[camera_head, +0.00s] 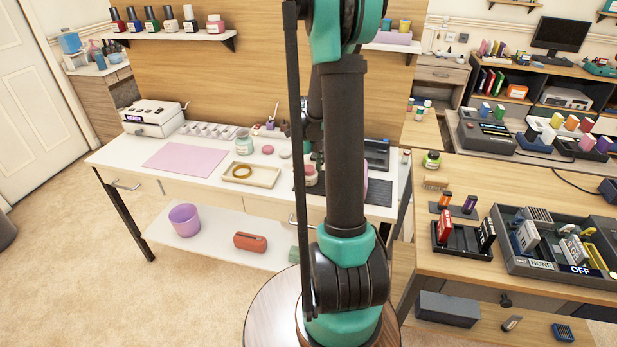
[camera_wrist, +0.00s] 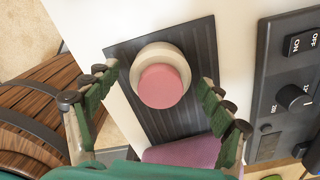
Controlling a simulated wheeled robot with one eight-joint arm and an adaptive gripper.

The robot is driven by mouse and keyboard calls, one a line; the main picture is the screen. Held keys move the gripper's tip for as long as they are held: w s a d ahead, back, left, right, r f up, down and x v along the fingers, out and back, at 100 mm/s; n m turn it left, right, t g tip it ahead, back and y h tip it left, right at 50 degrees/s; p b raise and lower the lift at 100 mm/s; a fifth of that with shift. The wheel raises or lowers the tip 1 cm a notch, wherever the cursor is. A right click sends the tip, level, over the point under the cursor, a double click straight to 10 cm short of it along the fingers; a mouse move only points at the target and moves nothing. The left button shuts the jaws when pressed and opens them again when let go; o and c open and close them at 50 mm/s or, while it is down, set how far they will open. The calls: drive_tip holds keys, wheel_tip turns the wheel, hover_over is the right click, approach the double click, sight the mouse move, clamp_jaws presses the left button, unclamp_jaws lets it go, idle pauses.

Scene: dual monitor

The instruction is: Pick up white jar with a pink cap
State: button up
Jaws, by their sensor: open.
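A white jar with a pink cap (camera_wrist: 164,87) stands upright on a dark ribbed mat (camera_wrist: 196,36) in the wrist view, seen from above. My gripper (camera_wrist: 157,76) is open, with one green-padded finger to the left of the jar and the other to the right. Gaps show between the jar and both fingers, and the gripper is empty. The height of the fingertips against the jar cannot be told. In the head view, the jar (camera_head: 311,179) shows partly just left of my arm; my gripper is mostly hidden there.
A purple cloth-like item (camera_wrist: 185,153) lies near the mat in the wrist view, and a dark control panel (camera_wrist: 285,85) is to the right. In the head view, a cream tray (camera_head: 262,182) and a lidded glass jar (camera_head: 244,143) stand left on the white table.

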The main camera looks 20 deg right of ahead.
drive_tip(key=shift+c, duration=0.3)
drive_tip(key=c, duration=1.3)
drive_tip(key=shift+o, duration=0.2)
